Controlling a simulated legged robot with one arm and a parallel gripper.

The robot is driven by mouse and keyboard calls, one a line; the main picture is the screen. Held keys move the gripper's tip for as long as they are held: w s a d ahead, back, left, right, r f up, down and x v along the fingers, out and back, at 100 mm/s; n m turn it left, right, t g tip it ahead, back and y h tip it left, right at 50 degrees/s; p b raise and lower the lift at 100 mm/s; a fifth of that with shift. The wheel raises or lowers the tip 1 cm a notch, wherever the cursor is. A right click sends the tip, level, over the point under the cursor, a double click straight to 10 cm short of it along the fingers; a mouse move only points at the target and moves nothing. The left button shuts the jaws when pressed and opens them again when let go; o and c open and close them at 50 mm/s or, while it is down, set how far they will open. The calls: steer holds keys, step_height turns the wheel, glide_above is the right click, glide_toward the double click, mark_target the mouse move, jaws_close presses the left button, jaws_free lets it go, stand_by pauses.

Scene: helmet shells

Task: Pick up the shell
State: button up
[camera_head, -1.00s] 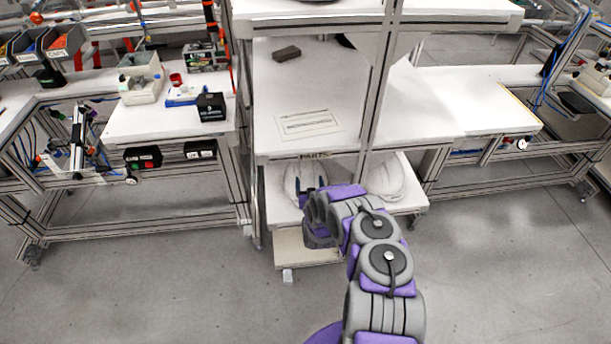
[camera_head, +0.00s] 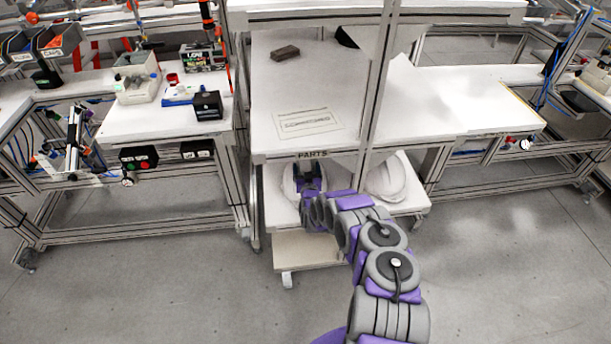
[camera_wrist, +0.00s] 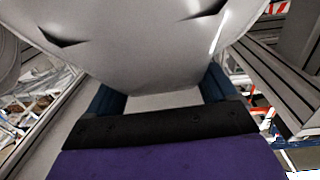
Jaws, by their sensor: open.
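Two white helmet shells sit on the low shelf under the PARTS table. The left shell (camera_head: 289,184) is partly hidden behind my gripper (camera_head: 309,172). The right shell (camera_head: 386,180) stands apart, to the right of my arm. In the wrist view the left shell (camera_wrist: 150,45) fills the upper middle, very close, with dark slots in its surface. My gripper (camera_wrist: 163,92) is open, with one dark blue finger on each side of the shell's lower part. I cannot tell whether the fingers touch it.
The low shelf (camera_head: 300,248) sits beneath the parts table (camera_head: 290,95), whose front edge hangs over the shells. A metal upright (camera_head: 378,85) rises close to the right shell. A dark block (camera_head: 285,53) lies on the table. The floor on both sides is clear.

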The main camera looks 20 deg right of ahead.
steer(key=shift+a, duration=0.25)
steer(key=shift+c, duration=0.7)
steer(key=shift+d, duration=0.1)
steer(key=c, duration=0.7)
jaws_close()
